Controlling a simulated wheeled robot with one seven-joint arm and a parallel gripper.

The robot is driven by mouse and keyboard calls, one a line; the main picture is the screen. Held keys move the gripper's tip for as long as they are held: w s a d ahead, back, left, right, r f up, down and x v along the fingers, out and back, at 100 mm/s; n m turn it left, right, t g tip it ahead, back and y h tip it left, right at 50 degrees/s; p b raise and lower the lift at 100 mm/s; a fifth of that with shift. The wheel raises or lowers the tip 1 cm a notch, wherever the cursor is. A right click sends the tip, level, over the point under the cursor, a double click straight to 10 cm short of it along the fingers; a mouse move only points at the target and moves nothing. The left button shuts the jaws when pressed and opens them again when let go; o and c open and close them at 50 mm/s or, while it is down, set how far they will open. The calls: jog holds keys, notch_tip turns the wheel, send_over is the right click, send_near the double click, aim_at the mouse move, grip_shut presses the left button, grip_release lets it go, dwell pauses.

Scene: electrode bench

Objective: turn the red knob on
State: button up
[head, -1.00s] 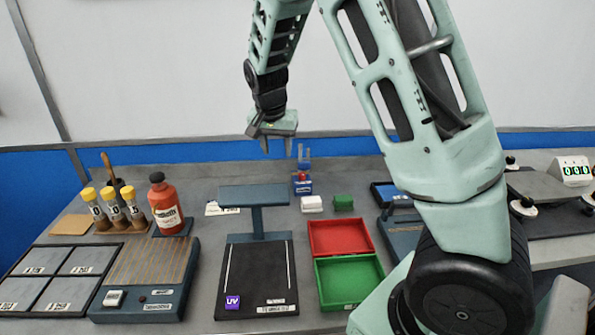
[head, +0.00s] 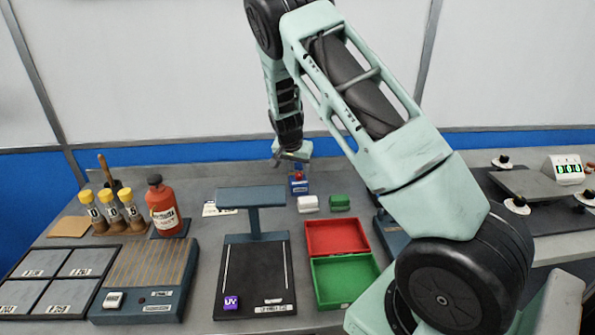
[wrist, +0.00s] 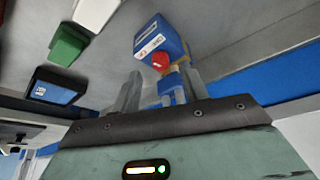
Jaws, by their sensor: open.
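The red knob (wrist: 160,62) is on a small blue box (wrist: 155,38) with white labels in the wrist view. In the head view, the blue box (head: 299,187) stands at the back of the bench, with the red knob (head: 298,177) showing as a small red spot. My gripper (head: 291,163) is just above the box in the head view. In the wrist view, my gripper (wrist: 160,92) has its two fingers apart, with nothing between them that I can see held. The knob lies beyond the fingertips, near the gap. I cannot tell whether anything touches.
White (head: 307,203) and green (head: 339,202) blocks lie in front of the box. A red tray (head: 337,238) and green tray (head: 345,280) are nearer. A blue stand (head: 252,198) and red bottle (head: 161,205) are to the left. The bench between the stand and blocks is fairly clear.

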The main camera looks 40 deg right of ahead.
aim_at(299, 174)
jog(key=shift+x, duration=1.55)
grip_shut()
jog(key=shift+n, duration=0.3)
jog(key=shift+s+d+n+t+y+b, duration=0.1)
jog(key=shift+n+t+y+b, duration=0.2)
jog(key=shift+n+t+b, duration=0.35)
jog(key=shift+s+d+n+t+y+b, duration=0.1)
jog(key=shift+n+t+y+b, duration=0.2)
jog(key=shift+n, duration=0.65)
jog(key=shift+n+g+y+b, duration=0.1)
jog(key=shift+n+b, duration=0.25)
jog(key=shift+n, duration=0.55)
